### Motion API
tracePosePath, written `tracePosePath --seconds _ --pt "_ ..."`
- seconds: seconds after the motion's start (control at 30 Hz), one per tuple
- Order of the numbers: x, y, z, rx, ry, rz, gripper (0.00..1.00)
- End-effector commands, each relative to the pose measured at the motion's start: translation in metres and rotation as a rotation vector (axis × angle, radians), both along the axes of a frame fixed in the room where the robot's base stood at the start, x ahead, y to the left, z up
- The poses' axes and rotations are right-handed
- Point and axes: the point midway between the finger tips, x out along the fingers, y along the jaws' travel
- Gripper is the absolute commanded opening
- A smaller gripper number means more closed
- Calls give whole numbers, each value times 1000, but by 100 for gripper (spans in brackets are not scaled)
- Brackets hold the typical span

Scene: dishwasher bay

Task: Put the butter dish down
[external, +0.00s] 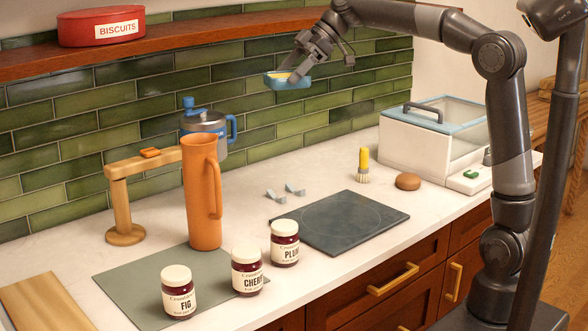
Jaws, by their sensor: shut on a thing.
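The butter dish (288,82) is a small blue dish with something pale yellow in it. My gripper (296,73) is shut on it and holds it high above the counter, in front of the green tiled wall. The dish looks about level. The exact grip of the fingers on its rim is too small to tell. The white counter (330,175) lies well below it.
A dark square plate (345,222) lies bare on the counter. An orange jug (202,195), a blue-lidded pot (207,125), a wooden stand (122,205) and jam jars (286,243) stand left. A brush (363,165), brown round object (408,181) and glass-lidded box (437,140) stand right.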

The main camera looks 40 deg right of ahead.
Motion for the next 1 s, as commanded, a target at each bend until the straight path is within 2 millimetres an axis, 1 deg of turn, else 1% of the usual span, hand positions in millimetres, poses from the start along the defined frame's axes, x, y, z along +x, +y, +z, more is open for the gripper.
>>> tracePosePath --seconds 0.03,0.17,0.27,0.37,0.47,0.6,0.73,0.87,0.97,1.0 --pt "6 6 4 1 -1 -6 31" --pt "24 21 6 1 -1 -42 31" --pt "38 36 7 2 -1 -72 31" --pt "53 56 8 1 -1 -107 31" --pt "67 80 9 0 -3 -145 31" --pt "82 117 8 1 -3 -196 31" --pt "90 156 7 1 -4 -240 31" --pt "93 199 6 0 -4 -281 31" --pt "90 237 5 1 -5 -308 31" --pt "87 252 4 0 -6 -319 31"
